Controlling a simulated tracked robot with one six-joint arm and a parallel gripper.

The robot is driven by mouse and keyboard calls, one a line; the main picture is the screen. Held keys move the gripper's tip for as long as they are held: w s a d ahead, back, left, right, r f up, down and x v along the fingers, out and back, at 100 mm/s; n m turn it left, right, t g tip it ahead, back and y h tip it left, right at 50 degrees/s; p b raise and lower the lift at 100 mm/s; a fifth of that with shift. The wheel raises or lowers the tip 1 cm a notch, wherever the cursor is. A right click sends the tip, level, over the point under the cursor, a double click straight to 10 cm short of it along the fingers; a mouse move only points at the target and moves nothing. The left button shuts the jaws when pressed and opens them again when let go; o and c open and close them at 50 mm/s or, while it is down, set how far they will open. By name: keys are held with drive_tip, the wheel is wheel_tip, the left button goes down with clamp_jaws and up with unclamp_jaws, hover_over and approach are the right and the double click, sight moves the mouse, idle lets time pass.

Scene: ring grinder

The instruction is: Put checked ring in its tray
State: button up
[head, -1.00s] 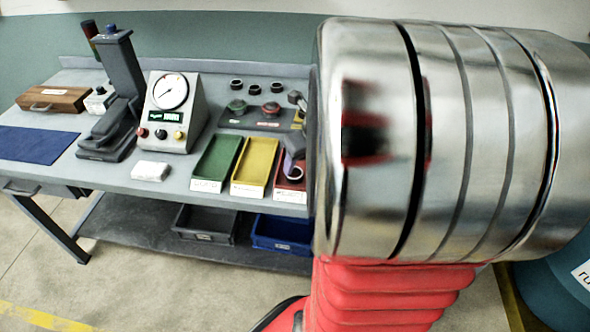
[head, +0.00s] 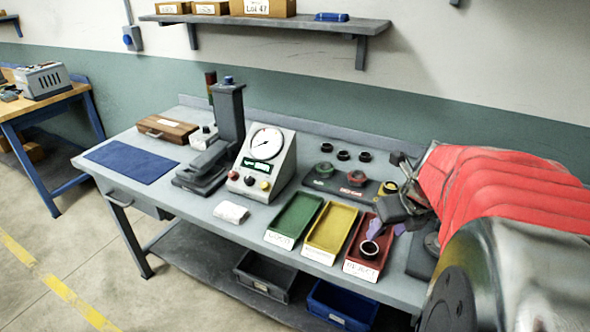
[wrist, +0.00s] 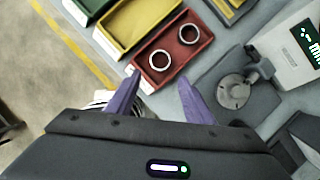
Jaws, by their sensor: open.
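The red tray (head: 357,268), with a white label that seems to read REJECT, lies on the bench beside the yellow tray (head: 330,230) and the green tray (head: 293,218). In the wrist view, two metal rings lie flat in the red tray: one nearer ring (wrist: 160,59) and one farther ring (wrist: 188,34). The head view shows one ring (head: 369,249) there; the other seems hidden by my gripper. My gripper (head: 391,226) is over the tray's back end; its purple fingers (wrist: 160,80) are apart with nothing between them. Which ring was checked cannot be told.
Three dark rings (head: 343,155) stand behind a plate with green, red and yellow pieces (head: 355,178). The gauge box (head: 262,160) and press (head: 225,125) stand left. A white cloth (head: 231,211) lies in front. Bins (head: 265,274) are below.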

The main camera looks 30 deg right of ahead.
drive_tip(key=shift+a, duration=0.1)
drive_tip(key=s+a+r+m, duration=0.2)
drive_tip(key=a+m, duration=1.1)
drive_tip(key=m, duration=0.3)
drive_tip(key=s+a+r+m+t+y, duration=0.1)
drive_tip(key=s+a+r+m, duration=0.1)
drive_tip(key=a+m, duration=1.2)
drive_tip(key=shift+s+r+m, duration=0.3)
drive_tip(key=shift+r+m, duration=0.1)
drive_tip(key=shift+m, duration=1.3)
